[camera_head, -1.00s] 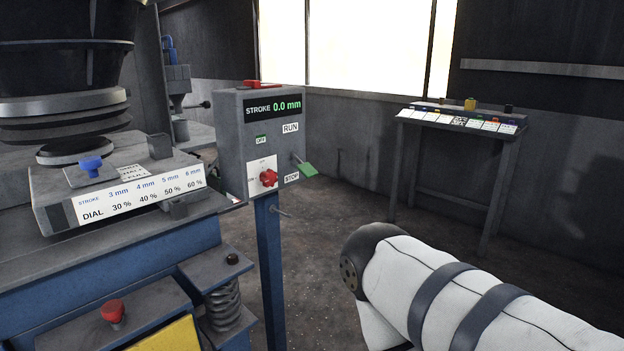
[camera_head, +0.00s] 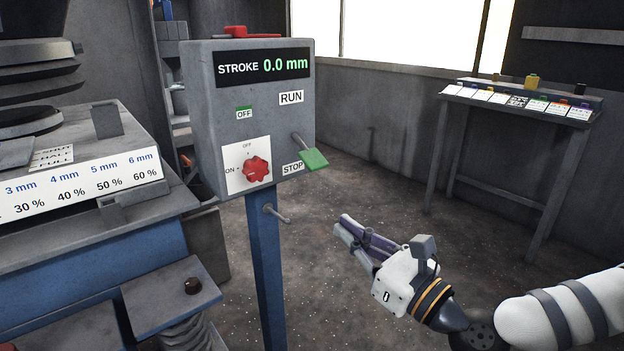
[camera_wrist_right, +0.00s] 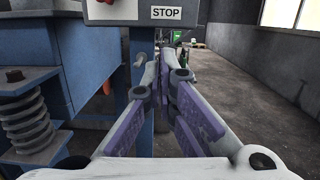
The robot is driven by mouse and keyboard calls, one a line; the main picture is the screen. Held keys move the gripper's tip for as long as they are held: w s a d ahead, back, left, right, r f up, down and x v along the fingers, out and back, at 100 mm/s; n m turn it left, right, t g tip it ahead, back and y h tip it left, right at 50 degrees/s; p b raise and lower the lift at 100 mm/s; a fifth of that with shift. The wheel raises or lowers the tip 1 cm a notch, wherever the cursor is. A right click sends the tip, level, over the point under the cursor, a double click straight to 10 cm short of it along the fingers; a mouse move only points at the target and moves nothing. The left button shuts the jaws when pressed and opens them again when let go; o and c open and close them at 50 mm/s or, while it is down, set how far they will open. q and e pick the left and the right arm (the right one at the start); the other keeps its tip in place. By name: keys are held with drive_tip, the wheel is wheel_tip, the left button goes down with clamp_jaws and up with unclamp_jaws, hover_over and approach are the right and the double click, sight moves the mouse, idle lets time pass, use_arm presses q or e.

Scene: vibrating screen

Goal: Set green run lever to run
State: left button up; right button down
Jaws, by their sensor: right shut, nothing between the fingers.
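The green run lever (camera_head: 314,158) sticks out from the right side of the grey control box (camera_head: 206,98). Its green paddle hangs low, beside the STOP label (camera_head: 293,168) and below the RUN label (camera_head: 291,97). My right gripper (camera_head: 345,226) is shut and empty, below and to the right of the lever, apart from it. In the right wrist view, its purple-padded fingers (camera_wrist_right: 160,80) point toward the box's post, with the STOP label (camera_wrist_right: 166,13) at the top. The lever cannot be made out clearly there. My left gripper is not in view.
A red knob (camera_head: 256,169) is on the box front, beside ON and OFF marks. The box stands on a blue post (camera_head: 265,270) with a small side rod (camera_head: 277,213). The blue machine (camera_head: 155,240) is at left. A table (camera_head: 520,110) with cards stands at back right.

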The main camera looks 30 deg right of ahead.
sight(307, 151)
drive_tip(key=shift+d+r+m, duration=0.2)
drive_tip(key=shift+r+m, duration=0.1)
drive_tip(key=shift+r, duration=0.1)
drive_tip(key=w+a+r+b, duration=0.1)
drive_tip(key=w+b, duration=0.1)
drive_tip(key=w, duration=0.8)
use_arm(q)
drive_tip(key=p, duration=0.2)
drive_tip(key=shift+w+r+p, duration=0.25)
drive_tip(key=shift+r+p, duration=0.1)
use_arm(e)
drive_tip(key=r, duration=0.1)
drive_tip(key=s+r, duration=0.2)
drive_tip(key=r, duration=0.1)
drive_tip(key=shift+d+r, duration=0.1)
drive_tip(key=shift+d, duration=0.05)
